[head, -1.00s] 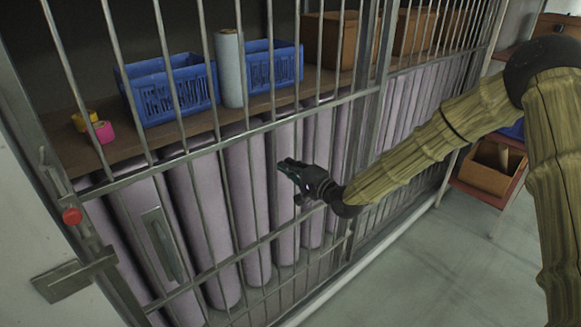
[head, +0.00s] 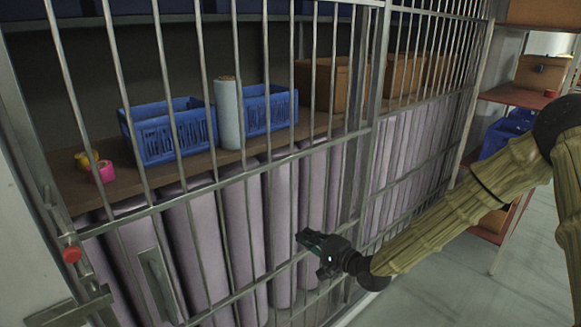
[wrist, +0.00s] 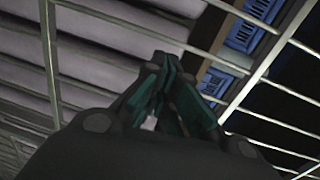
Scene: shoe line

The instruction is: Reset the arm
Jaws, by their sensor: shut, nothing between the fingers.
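My gripper (head: 312,238) is at the end of my arm, in front of the barred cage, at the height of the purple rolls behind the bars. Its fingers are together with nothing between them. In the wrist view my gripper (wrist: 165,75) shows dark green fingers closed to a point, with bars and pale rolls beyond. I cannot tell whether the fingertips touch the bars.
The metal cage (head: 375,120) runs along the left and middle. Behind it are blue crates (head: 168,132), a grey roll (head: 229,115), tape rolls (head: 102,172) and brown boxes (head: 330,84). A red shelf unit (head: 515,97) stands right. Floor (head: 440,290) is clear at lower right.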

